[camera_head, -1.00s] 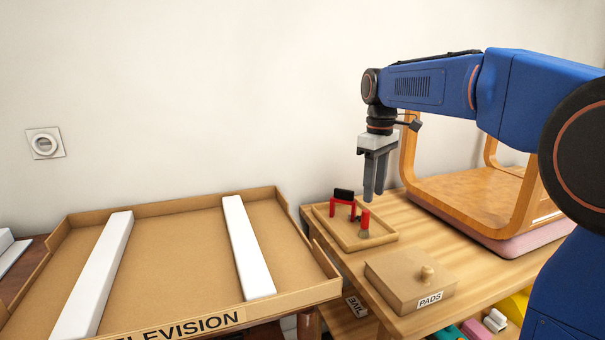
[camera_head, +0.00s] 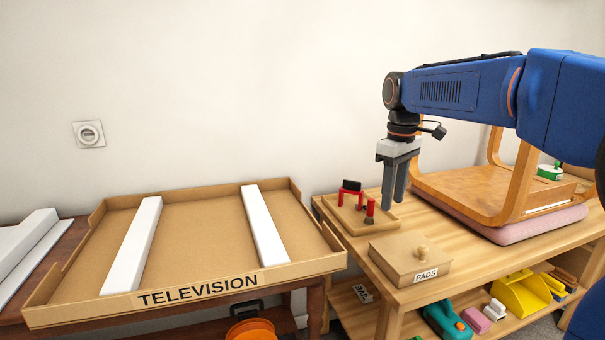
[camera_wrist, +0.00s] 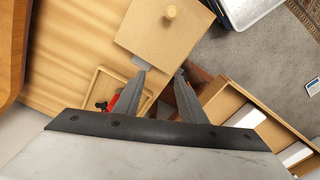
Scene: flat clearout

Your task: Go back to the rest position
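My gripper (camera_head: 394,190) hangs pointing down from my blue arm, above the wooden table at right. In the wrist view the two fingers (camera_wrist: 160,84) stand apart with nothing between them. In the head view it is just right of a small wooden tray (camera_head: 352,226) that holds red and black items. The wooden box labelled PADS (camera_head: 400,262) lies in front of the gripper, lid on. The box also shows in the wrist view (camera_wrist: 150,40). The gripper touches none of these things.
A shallow cardboard tray labelled TELEVISION (camera_head: 195,225) with two white strips stands at left. An upturned wooden stool (camera_head: 480,188) on a pink pad is close to my arm at right. A lower shelf holds a yellow scoop (camera_head: 522,294) and other items. The space above the TELEVISION tray is clear.

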